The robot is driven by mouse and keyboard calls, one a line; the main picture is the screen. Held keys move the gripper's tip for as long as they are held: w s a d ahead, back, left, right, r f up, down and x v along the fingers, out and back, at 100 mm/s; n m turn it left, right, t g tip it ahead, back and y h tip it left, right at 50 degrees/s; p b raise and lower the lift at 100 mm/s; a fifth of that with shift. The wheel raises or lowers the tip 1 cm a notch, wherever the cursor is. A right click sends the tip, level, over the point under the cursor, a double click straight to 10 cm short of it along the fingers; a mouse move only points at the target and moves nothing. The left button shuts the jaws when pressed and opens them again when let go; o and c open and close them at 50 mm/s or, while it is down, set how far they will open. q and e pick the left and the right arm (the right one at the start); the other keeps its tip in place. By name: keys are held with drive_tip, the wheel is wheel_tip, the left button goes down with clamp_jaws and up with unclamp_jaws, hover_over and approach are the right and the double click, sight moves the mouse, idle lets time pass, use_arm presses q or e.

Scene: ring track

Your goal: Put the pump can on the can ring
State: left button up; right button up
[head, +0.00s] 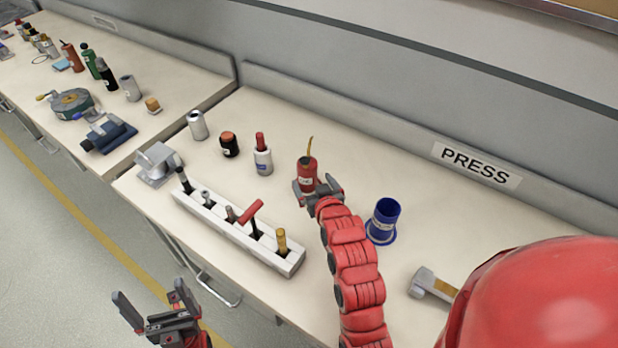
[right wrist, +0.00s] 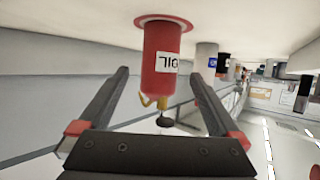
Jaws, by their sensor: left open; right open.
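The pump can (head: 307,172) is a red can with a white OIL label and a thin yellow spout. It stands upright on the bench, and the right wrist view shows it upside down (right wrist: 162,65). A red disc or ring (right wrist: 163,21) shows around its base, which I take as the can ring; the can looks centred on it. My right gripper (head: 320,188) is open at the can, with one finger to each side in the right wrist view (right wrist: 158,100) and gaps showing. My left gripper (head: 148,297) is open and empty, over the floor before the bench.
A blue cup on a blue disc (head: 384,222) stands right of my right arm. A white tool rack (head: 225,230) lies to the left. A white bottle with a red top (head: 263,157), a dark jar (head: 229,145) and a hammer (head: 432,284) are also on the bench.

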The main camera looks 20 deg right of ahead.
drive_tip(key=shift+v, duration=0.9)
drive_tip(key=p+v, duration=0.2)
drive_tip(key=shift+s+r, duration=0.2)
drive_tip(key=shift+r, duration=0.1)
drive_tip(key=shift+s+p, duration=0.65)
drive_tip(key=shift+p, duration=0.1)
